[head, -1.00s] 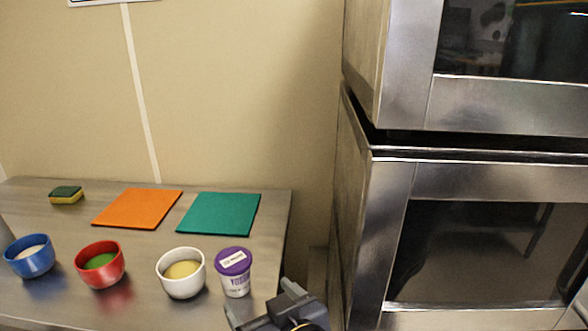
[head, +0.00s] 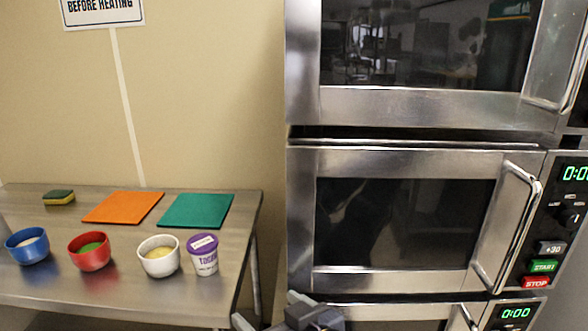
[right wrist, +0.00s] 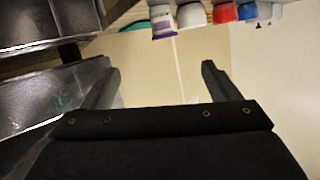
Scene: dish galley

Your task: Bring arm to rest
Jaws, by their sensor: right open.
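My right gripper (head: 268,312) shows at the bottom edge of the head view, in front of the table's right end and the ovens. In the right wrist view its two fingers (right wrist: 160,82) are spread apart with nothing between them. The gripper is open and empty, apart from the table and the cups. My left gripper is in neither view.
A steel table (head: 130,285) at left holds a blue bowl (head: 30,257), red bowl (head: 90,262), white bowl (head: 160,265), purple-lidded tub (head: 204,262), orange mat (head: 122,207), teal mat (head: 196,211) and sponge (head: 59,198). Stacked ovens (head: 300,230) stand at right, doors shut.

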